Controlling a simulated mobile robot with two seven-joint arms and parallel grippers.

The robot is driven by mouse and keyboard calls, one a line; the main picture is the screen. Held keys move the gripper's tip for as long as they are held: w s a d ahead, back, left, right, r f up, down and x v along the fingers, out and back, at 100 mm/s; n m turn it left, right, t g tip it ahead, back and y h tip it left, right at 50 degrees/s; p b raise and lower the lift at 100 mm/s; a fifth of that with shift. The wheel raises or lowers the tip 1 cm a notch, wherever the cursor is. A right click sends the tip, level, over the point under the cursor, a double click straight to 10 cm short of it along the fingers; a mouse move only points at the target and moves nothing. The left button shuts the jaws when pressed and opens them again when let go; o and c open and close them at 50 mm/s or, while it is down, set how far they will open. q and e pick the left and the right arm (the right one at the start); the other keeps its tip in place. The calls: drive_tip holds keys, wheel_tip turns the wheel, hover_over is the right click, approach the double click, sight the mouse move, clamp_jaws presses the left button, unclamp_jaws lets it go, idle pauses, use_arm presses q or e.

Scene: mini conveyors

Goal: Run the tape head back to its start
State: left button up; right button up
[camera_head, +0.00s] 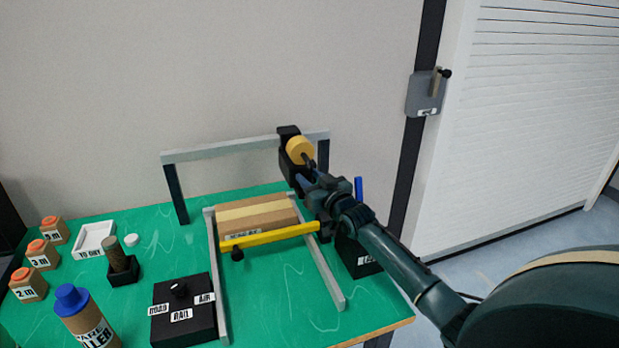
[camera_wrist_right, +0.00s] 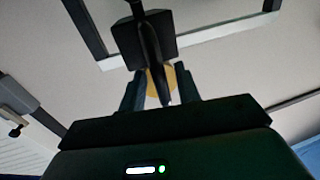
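The tape head (camera_head: 290,150), a black block with a yellow tape roll (camera_head: 299,150), sits near the right end of the grey overhead rail (camera_head: 225,147). It also shows in the right wrist view (camera_wrist_right: 146,38), with a dark handle (camera_wrist_right: 152,60) pointing toward me. A brown carton (camera_head: 285,217) with a paler tape strip lies on the conveyor below the rail. My right gripper (camera_head: 310,172) is close in front of the tape head. In the right wrist view its fingers (camera_wrist_right: 160,80) stand apart on both sides of the handle, with gaps showing. My left gripper is not in view.
A yellow bar (camera_head: 270,236) crosses before the carton. A black holder (camera_head: 357,255) stands right of the conveyor.

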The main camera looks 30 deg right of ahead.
drive_tip(key=shift+w, duration=0.4)
clamp_jaws()
idle(0.4)
